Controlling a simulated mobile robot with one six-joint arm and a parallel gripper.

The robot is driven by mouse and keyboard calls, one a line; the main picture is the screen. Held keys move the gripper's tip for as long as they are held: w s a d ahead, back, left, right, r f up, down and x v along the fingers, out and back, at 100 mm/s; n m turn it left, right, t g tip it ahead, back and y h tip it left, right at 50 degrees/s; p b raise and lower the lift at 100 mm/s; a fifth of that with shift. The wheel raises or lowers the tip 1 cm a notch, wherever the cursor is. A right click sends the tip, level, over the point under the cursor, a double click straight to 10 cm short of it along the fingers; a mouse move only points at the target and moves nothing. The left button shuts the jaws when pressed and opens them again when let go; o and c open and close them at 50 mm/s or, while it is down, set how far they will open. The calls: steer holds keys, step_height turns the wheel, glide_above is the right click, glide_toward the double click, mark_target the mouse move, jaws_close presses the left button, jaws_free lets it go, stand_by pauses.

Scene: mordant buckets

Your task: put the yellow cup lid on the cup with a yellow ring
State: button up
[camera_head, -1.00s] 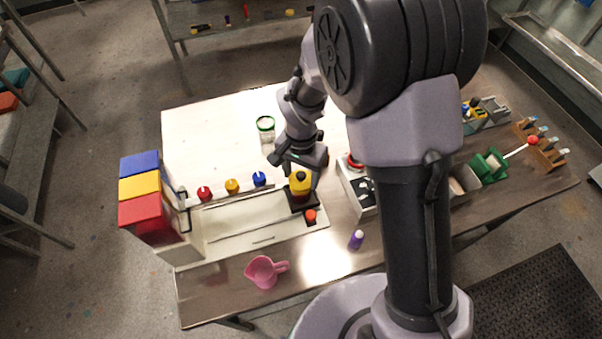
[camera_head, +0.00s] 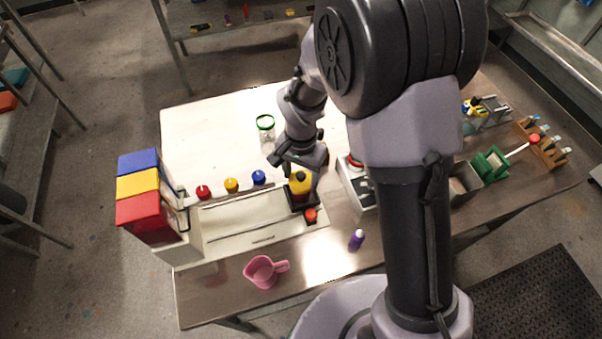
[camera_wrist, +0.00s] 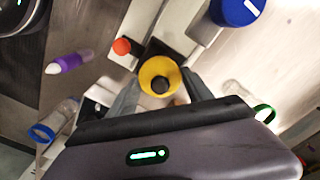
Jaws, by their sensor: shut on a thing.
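The yellow cup lid (camera_wrist: 147,70) is a round yellow piece with a black knob. It sits between the two fingers of my gripper (camera_wrist: 160,88) in the wrist view, and my gripper is shut on it. In the head view my gripper (camera_head: 290,163) is beside the yellow piece (camera_head: 300,184), above a small black stand (camera_head: 305,203) at the right end of the pale dispenser. I cannot make out a cup with a yellow ring; the lid and fingers hide what is directly below.
A clear cup with a green ring (camera_head: 265,122) stands behind. A blue-ringed cup (camera_wrist: 42,132) shows in the wrist view. Red, yellow and blue buckets (camera_head: 138,185) are at left. A red button (camera_head: 310,215), purple bottle (camera_head: 356,239) and pink jug (camera_head: 264,271) are in front.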

steer(key=shift+f, duration=0.15)
steer(key=o, duration=1.4)
step_height(320, 180, up, 18)
steer(key=p, duration=0.3)
steer(key=shift+f+p, duration=0.25)
steer(key=shift+p, duration=0.15)
steer(key=s+d+f+t+y+b, duration=0.1)
steer(key=s+d+f+t+b, duration=0.1)
steer(key=s+b, duration=0.6)
steer(key=s+d+f+n+t+y+b, duration=0.1)
steer(key=s+d+f+t+b, duration=0.2)
steer(key=s+d+b, duration=0.3)
steer(key=s+b, duration=0.2)
steer(key=s, duration=0.1)
steer(key=shift+s+d+t, duration=0.15)
steer(key=shift+d+t, duration=0.05)
steer(key=shift+t, duration=0.2)
